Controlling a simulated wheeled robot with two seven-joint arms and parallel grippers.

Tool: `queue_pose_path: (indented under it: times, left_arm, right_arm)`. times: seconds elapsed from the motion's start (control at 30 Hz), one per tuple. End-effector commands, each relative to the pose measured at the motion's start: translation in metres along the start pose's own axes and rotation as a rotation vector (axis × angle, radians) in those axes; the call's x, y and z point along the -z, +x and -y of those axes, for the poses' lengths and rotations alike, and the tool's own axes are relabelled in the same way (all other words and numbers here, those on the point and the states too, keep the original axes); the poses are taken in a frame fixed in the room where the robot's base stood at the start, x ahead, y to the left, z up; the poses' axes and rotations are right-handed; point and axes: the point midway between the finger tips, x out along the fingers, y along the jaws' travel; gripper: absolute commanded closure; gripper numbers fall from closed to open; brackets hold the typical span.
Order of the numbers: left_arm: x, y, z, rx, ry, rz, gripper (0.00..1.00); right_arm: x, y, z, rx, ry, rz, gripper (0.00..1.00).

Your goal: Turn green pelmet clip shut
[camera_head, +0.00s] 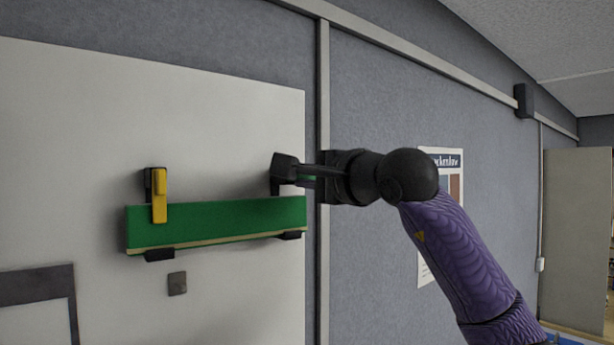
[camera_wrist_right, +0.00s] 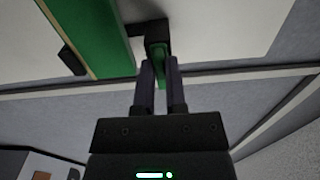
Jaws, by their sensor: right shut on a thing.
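The green pelmet (camera_head: 215,225) is a long board held against the white panel. The green clip (camera_head: 309,179) sits at the pelmet's right end on a dark mount (camera_head: 283,168) and is mostly hidden behind my right gripper. What shows of it points sideways to the right, not down over the pelmet. My right gripper (camera_head: 303,172) comes in from the right and is shut on the clip. In the right wrist view the green clip (camera_wrist_right: 160,62) lies between the two fingers of my right gripper (camera_wrist_right: 159,70), with the pelmet (camera_wrist_right: 95,30) beside it. My left gripper is not in view.
A yellow clip (camera_head: 159,195) hangs down over the pelmet's left part. Dark supports (camera_head: 160,255) hold the pelmet from below. A small grey square (camera_head: 177,284) and a dark frame (camera_head: 40,300) are lower on the panel. A grey post (camera_head: 323,110) stands just right of the panel.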

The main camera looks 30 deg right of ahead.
Motion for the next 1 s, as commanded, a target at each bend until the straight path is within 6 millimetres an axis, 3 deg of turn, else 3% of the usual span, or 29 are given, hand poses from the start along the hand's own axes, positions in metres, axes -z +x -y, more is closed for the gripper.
queue_pose_path:
  times: [0.47,1.0]
  left_arm:
    - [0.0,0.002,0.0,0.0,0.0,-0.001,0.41]
    - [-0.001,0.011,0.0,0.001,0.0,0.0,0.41]
  right_arm:
    - [-0.001,0.001,-0.003,-0.006,0.054,0.002,1.0]
    - [-0.002,0.001,-0.005,-0.007,0.504,0.002,1.0]
